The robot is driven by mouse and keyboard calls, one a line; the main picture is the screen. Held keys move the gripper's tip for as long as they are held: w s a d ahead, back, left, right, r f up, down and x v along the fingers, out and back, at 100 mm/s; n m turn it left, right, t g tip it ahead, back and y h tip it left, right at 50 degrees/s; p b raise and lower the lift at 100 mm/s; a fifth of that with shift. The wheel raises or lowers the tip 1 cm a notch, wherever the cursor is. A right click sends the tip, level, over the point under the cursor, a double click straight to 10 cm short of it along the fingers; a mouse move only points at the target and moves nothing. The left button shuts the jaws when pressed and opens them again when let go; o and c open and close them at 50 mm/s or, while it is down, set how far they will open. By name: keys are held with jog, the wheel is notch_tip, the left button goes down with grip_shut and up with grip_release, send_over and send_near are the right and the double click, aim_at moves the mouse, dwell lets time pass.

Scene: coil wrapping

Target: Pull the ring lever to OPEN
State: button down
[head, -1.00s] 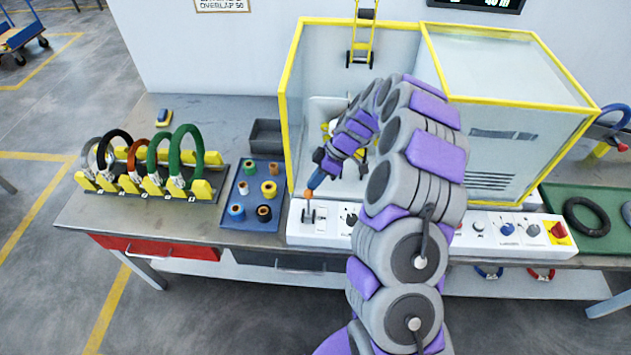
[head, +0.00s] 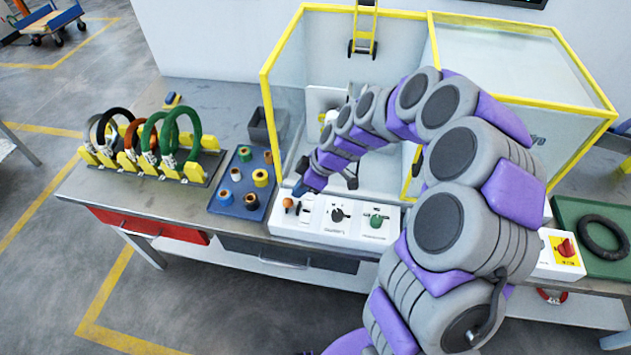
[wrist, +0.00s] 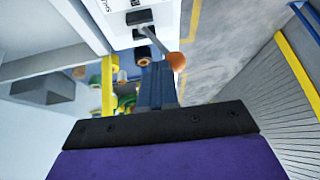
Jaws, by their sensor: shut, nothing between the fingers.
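The lever with an orange ball knob (head: 288,202) is at the left end of the white control panel (head: 330,232). Its knob sits to the left of its dark base in the head view. In the wrist view the orange knob (wrist: 175,61) ends a grey rod (wrist: 154,41) that rises from a dark slot on the white panel. My gripper (head: 299,190) is just above the lever, its blue fingers shut and empty. In the wrist view the fingers (wrist: 158,85) point at the lever, close beside the knob; whether they touch cannot be told.
A yellow-framed clear enclosure (head: 268,95) stands behind the panel, with my arm across it. A blue tray (head: 226,203) with several spools lies left of the panel. A rack of coloured rings (head: 150,165) is farther left. Other knobs (head: 376,221) sit right of the lever.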

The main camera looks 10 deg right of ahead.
jog(key=shift+s+a+f, duration=0.1)
jog(key=shift+s+a, duration=0.15)
jog(key=shift+a, duration=0.25)
jog(key=shift+s+a, duration=0.25)
jog(key=shift+a, duration=0.25)
jog(key=shift+d, duration=0.1)
jog(key=shift+s+f, duration=0.15)
